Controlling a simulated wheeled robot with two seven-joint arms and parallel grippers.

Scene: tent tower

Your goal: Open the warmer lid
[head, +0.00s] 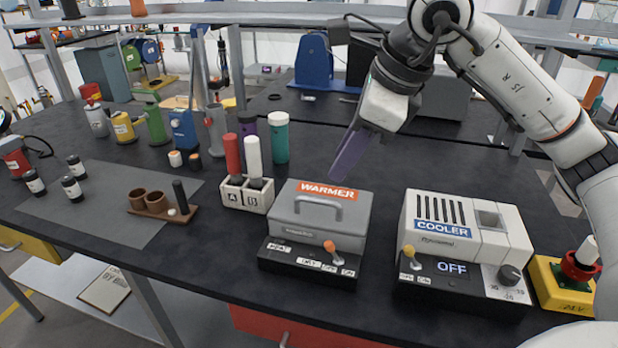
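The warmer (318,235) is a grey box on a black base, with an orange WARMER label on top. Its grey lid (290,207) is down, with an arched handle (318,206) on it. An orange-knobbed lever (331,252) stands on the front panel. My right gripper (347,152) comes in from the upper right. One purple finger points down behind and above the warmer, apart from the handle. I cannot clearly make out the second finger, so its opening is unclear. My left gripper is not in view.
The cooler (465,235), showing OFF, stands right of the warmer. A white rack (233,196) with red and white tubes stands close on its left. The grey mat (118,225) and brown holder (160,208) are left.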

